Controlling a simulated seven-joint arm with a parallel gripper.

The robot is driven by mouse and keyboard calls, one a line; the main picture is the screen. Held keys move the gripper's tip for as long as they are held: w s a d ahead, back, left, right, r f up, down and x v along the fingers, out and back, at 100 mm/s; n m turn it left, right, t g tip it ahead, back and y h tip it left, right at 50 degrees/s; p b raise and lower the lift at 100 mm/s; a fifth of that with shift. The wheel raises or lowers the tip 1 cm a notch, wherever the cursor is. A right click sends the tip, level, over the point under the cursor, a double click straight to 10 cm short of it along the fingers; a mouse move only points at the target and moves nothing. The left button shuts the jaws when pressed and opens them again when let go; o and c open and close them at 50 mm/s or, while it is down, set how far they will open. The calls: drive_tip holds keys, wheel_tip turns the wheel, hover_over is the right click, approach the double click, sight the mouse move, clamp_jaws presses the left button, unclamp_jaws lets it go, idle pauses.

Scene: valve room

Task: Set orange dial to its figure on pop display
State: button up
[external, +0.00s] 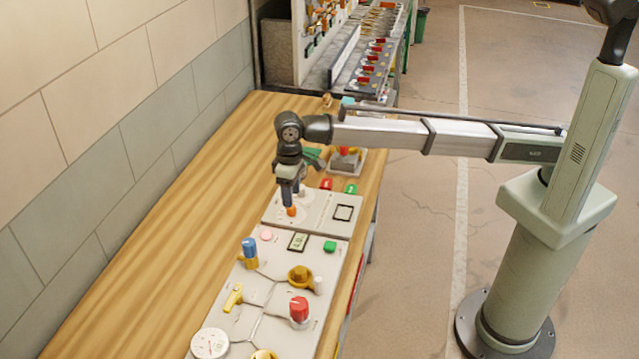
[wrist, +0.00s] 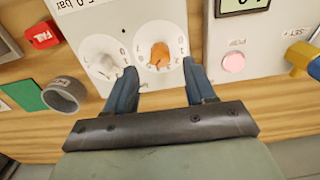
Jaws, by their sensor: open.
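The orange dial (wrist: 160,55) sits on a round white scale with markings around it, on a pale panel. Its setting is too small to read. My gripper (wrist: 160,68) is open, with one finger on each side of the dial; I cannot tell whether they touch it. The external view shows my gripper (external: 290,198) pointing down over the orange dial (external: 291,211). A black-framed display (external: 343,213) is on the same panel; in the wrist view a cut-off display (wrist: 88,4) there reads about "5.0 bar".
A second, pale dial (wrist: 104,60) is close beside the left finger. A neighbouring panel holds another display (external: 298,241), a pink button (external: 266,235), a blue-and-yellow knob (external: 250,252) and a red knob (external: 299,310). The wooden bench (external: 150,265) is clear toward the wall.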

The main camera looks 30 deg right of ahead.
drive_tip(key=shift+f, duration=2.5)
drive_tip(key=shift+c, duration=0.5)
clamp_jaws()
drive_tip(key=shift+n, duration=0.3)
drive_tip(key=shift+a+n, duration=0.1)
drive_tip(key=shift+n, duration=2.5)
